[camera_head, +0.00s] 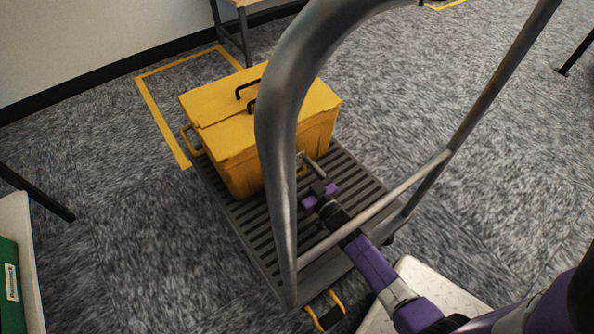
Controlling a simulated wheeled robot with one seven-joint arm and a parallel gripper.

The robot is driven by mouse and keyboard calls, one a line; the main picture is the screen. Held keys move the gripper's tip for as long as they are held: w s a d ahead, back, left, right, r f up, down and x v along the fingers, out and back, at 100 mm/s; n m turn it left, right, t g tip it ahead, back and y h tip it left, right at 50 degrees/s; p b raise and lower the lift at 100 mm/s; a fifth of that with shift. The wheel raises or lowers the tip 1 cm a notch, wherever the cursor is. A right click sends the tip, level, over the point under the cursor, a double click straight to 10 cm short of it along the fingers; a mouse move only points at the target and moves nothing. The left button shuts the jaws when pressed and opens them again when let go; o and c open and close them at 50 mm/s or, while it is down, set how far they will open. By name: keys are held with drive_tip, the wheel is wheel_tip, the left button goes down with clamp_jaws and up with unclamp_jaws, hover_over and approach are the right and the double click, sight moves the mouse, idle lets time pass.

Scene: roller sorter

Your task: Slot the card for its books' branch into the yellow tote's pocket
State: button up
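The yellow tote (228,134) stands upright on a dark slatted cart deck (245,218). Its two-part lid is closed, with black handles on top. A small grey fitting (300,158) shows on the tote's near right face, partly behind the cart's bent handle tube; I cannot tell whether it is the pocket. My gripper (319,193), with purple fingers, is low over the deck just in front of that face. A short grey piece shows just beyond the fingers; I cannot tell whether they hold it. No card is clearly visible, and no books are in view.
A green item with a white label (11,283) is at the lower left. Yellow floor tape (160,118) lies behind the cart.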

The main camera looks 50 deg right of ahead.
drive_tip(key=shift+f, duration=0.2)
drive_tip(key=o, duration=1.4)
drive_tip(key=p+v, duration=0.2)
drive_tip(key=v, duration=0.5)
drive_tip(key=shift+s, duration=0.4)
drive_tip(key=shift+s+a, duration=0.1)
